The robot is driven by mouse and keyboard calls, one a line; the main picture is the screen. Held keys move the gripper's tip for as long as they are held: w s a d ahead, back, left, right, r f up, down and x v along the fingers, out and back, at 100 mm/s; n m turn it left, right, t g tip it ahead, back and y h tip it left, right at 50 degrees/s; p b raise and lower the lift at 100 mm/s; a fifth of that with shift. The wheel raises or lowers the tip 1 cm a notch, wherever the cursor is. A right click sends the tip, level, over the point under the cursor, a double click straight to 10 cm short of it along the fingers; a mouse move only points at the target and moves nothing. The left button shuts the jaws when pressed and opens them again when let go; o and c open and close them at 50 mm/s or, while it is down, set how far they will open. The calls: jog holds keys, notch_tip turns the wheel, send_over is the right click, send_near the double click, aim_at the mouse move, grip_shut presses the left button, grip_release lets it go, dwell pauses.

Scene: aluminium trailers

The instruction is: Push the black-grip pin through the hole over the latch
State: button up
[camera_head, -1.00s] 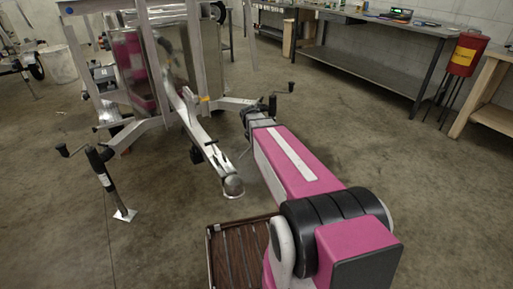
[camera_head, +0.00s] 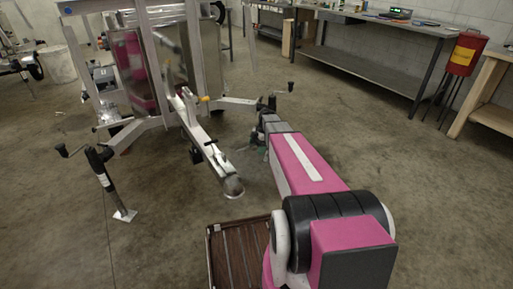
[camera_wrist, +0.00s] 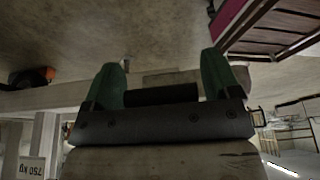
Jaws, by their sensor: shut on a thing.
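In the wrist view, my gripper (camera_wrist: 167,82) has two green fingers, one on each side of a dark cylindrical grip (camera_wrist: 160,95), and is shut on it. This is the black grip of the pin; the pin's shaft cannot be made out. In the head view, my gripper (camera_head: 257,141) is small and partly hidden at the far end of my pink arm, just right of the trailer drawbar. The coupling (camera_head: 222,172) with its dark latch handle (camera_head: 211,143) sits at the drawbar's near end, left of my gripper. The hole over the latch is too small to see.
The aluminium trailer frame (camera_head: 150,60) stands behind the drawbar. A jack stand (camera_head: 105,180) stands at left. Workbenches (camera_head: 375,65) and a red bin (camera_head: 467,53) line the right wall.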

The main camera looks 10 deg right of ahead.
jog(key=shift+s+a, duration=0.3)
jog(key=shift+a, duration=0.6)
jog(key=shift+s+a, duration=0.3)
jog(key=shift+a, duration=0.65)
jog(key=shift+s+a, duration=0.3)
jog(key=shift+a, duration=0.6)
jog(key=s+a, duration=0.2)
jog(key=a, duration=0.6)
jog(key=shift+s, duration=0.3)
dwell(2.6)
jog(key=o, duration=0.8)
jog(key=shift+a, duration=0.1)
jog(key=shift+r, duration=0.1)
jog(key=v, duration=1)
jog(key=shift+r, duration=0.35)
